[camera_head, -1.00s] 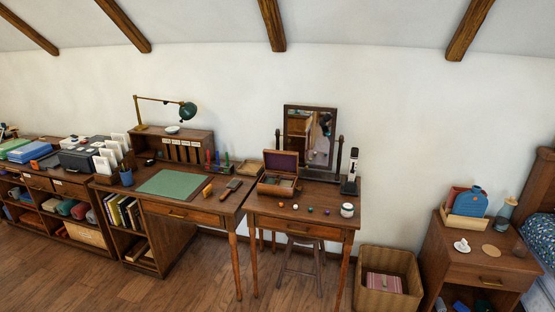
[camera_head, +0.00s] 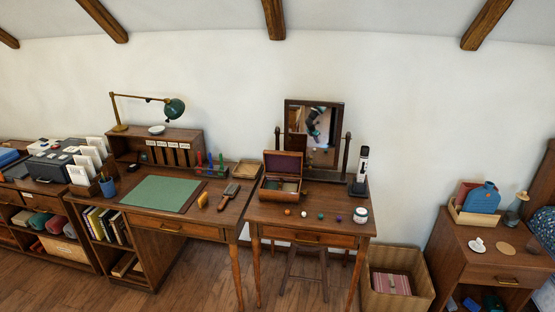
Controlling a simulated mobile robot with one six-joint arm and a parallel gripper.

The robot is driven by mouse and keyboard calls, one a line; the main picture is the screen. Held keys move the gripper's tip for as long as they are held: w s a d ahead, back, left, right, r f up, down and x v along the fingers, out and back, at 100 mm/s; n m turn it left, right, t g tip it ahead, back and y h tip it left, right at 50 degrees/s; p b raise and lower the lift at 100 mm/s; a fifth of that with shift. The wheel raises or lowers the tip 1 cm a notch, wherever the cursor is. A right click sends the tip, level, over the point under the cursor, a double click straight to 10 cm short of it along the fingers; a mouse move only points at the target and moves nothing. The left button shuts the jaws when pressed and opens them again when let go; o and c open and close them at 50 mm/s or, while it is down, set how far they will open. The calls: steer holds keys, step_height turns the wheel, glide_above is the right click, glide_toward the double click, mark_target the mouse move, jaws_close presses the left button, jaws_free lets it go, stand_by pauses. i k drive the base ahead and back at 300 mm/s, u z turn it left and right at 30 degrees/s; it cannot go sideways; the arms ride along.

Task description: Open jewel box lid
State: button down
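The jewel box (camera_head: 270,191) is a brown wooden box on the left part of the small dressing table (camera_head: 262,217). Its lid (camera_head: 283,165) stands raised at the back, with a dark purple-red lining facing forward. The box is open and its divided inside shows. My gripper is not in view directly. A dark shape in the mirror (camera_head: 313,125) may be a reflection of my arm, but it is too small to tell.
Several small coloured balls (camera_head: 304,214) and a white jar (camera_head: 361,215) lie along the table's front. A dark stand with a white-topped device (camera_head: 361,170) is at the right. A wicker basket (camera_head: 410,300) stands on the floor between the table and the nightstand (camera_head: 480,262).

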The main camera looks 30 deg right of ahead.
mark_target(275, 162)
steer(key=u, duration=0.15)
steer(key=i, duration=0.9)
steer(key=u, duration=0.3)
